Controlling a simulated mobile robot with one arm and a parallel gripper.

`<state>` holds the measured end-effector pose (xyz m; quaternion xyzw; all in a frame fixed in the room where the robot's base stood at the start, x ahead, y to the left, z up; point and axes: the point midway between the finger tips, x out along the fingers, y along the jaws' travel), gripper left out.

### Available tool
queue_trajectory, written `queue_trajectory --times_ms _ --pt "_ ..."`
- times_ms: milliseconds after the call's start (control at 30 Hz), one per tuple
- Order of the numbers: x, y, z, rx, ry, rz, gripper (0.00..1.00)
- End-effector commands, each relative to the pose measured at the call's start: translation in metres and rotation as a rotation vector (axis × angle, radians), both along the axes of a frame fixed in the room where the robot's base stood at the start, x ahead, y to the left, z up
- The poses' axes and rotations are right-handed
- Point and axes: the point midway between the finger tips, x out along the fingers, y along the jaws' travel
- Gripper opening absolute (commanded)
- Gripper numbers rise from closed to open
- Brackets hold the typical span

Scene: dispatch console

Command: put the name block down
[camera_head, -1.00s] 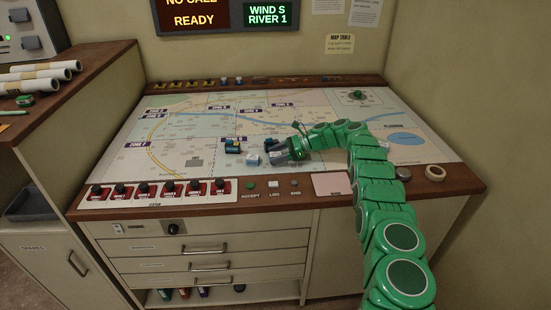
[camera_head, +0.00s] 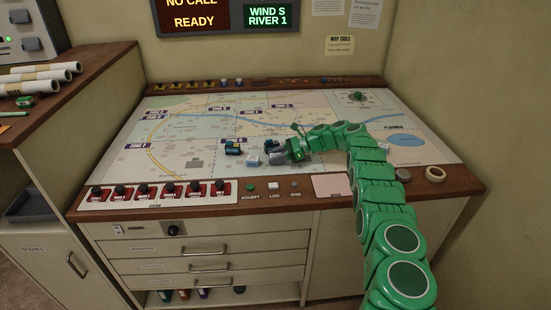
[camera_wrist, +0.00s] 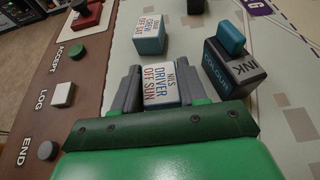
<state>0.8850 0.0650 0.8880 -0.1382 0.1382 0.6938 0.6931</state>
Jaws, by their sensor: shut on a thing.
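The name block (camera_wrist: 161,86), with a white top lettered "NILS DRIVER OFF SUN", sits between the two grey fingers of my gripper (camera_wrist: 162,88) in the wrist view. My gripper is shut on it. In the head view my gripper (camera_head: 274,152) is low over the lower middle of the map; the held block is hard to make out there. I cannot tell whether it touches the map. A second name block (camera_wrist: 149,36), blue with a white top, stands just beyond the fingers; it also shows in the head view (camera_head: 253,161).
A dark ink block (camera_wrist: 233,68) with a blue top stands right of the fingers, also left of the gripper in the head view (camera_head: 232,148). Accept, log and end buttons (camera_head: 272,185) line the front edge beside red switches (camera_head: 158,191). The map's left part is clear.

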Motion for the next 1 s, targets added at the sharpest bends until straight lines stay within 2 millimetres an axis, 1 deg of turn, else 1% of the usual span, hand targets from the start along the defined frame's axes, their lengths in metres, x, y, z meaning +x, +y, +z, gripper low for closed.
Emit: queue_trajectory --times_ms 167,433,767,1000 --pt "0.000 0.001 0.008 -0.001 -0.001 0.002 0.08" --pt "-0.001 0.001 0.032 0.001 0.002 0.001 0.08" --pt "-0.015 -0.001 0.049 -0.001 0.001 -0.001 0.08" --pt "-0.028 -0.002 0.066 -0.001 0.001 -0.001 0.08"
